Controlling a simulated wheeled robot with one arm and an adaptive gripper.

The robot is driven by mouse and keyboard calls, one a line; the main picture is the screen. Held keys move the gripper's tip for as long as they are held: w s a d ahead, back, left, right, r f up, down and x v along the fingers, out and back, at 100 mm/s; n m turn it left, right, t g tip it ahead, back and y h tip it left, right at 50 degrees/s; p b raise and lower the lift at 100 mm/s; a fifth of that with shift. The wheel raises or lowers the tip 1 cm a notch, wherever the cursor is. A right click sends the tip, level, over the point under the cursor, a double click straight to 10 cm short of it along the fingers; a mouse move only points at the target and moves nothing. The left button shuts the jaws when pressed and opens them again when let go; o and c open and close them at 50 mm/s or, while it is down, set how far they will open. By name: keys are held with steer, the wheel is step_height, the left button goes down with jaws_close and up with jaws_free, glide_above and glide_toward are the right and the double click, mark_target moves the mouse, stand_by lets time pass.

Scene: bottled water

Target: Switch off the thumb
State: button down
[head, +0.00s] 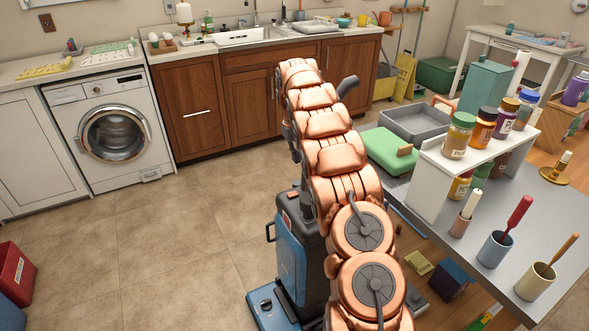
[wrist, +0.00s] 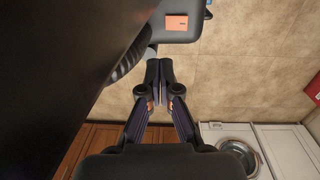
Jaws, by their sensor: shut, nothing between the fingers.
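I cannot pick out anything that is clearly a thumb switch. A blue and dark grey floor-cleaning machine (head: 297,250) stands on the tiles, partly hidden behind my copper arm. An orange-red patch lies on its dark top; an orange patch (wrist: 177,23) on a dark casing also shows in the wrist view. A dark grey curved handle (head: 348,86) shows beside the upper arm; what it belongs to is hidden. My gripper (wrist: 159,88) is shut and empty, close to a dark ribbed part and a grey piece in the wrist view. My arm hides the gripper in the head view.
A grey table (head: 408,195) with jars, a shelf and tool cups stands close on the right. A washing machine (head: 111,132) and wooden cabinets (head: 195,108) line the back. A red box (head: 14,277) is at lower left. The tiled floor at left is clear.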

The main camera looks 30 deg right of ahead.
steer(key=shift+r, duration=0.75)
steer(key=s+a+r+g+p, duration=0.1)
steer(key=s+a+r+p, duration=0.1)
steer(key=s+a+r, duration=0.6)
steer(key=s+a+r+p, duration=0.2)
steer(key=s+a+r, duration=0.4)
steer(key=s+a, duration=0.4)
steer(key=s+a+p, duration=0.1)
steer(key=s+a, duration=0.2)
steer(key=s, duration=0.7)
steer(key=s+a+f, duration=0.1)
steer(key=s+a, duration=0.3)
steer(key=s, duration=0.5)
steer(key=s+a+f+n+p, duration=0.1)
steer(key=s+a, duration=0.3)
steer(key=s, duration=0.6)
steer(key=shift+s+f+g+y+p, duration=0.15)
steer(key=shift+s+g+y+p, duration=0.2)
steer(key=shift+g+y, duration=0.05)
steer(key=shift+a, duration=0.15)
